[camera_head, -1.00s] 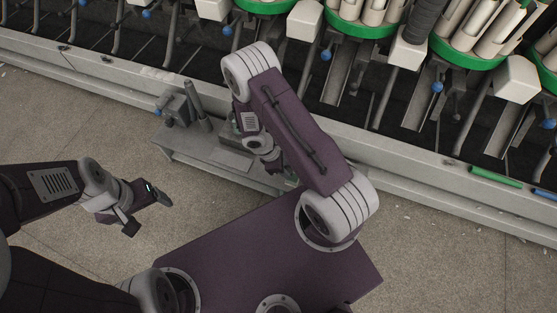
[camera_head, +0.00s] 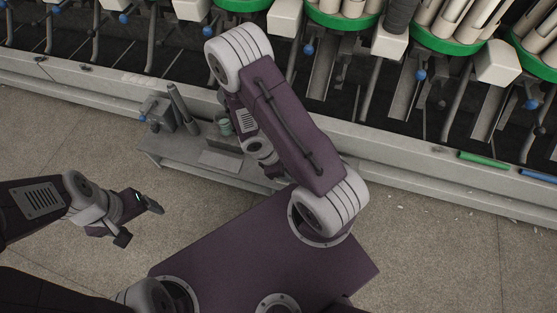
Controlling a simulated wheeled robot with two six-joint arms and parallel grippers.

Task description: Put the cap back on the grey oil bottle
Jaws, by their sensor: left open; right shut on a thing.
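My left gripper (camera_head: 139,223) is open and empty above the floor, left of a low grey bench. My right arm reaches over the bench and its wrist points down at the bench's right part. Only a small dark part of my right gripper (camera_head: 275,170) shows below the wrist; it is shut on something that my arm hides. I cannot make out the grey oil bottle or its cap. A small grey-green cylinder (camera_head: 225,127) stands on the bench just left of my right wrist; I cannot tell what it is.
The low bench (camera_head: 180,151) stands against the machine's pale rail (camera_head: 400,155). A clamp-like device (camera_head: 157,112) and a dark upright rod (camera_head: 181,105) are at its left end. Green (camera_head: 484,160) and blue (camera_head: 540,174) tubes lie at the right. The floor left of the bench is clear.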

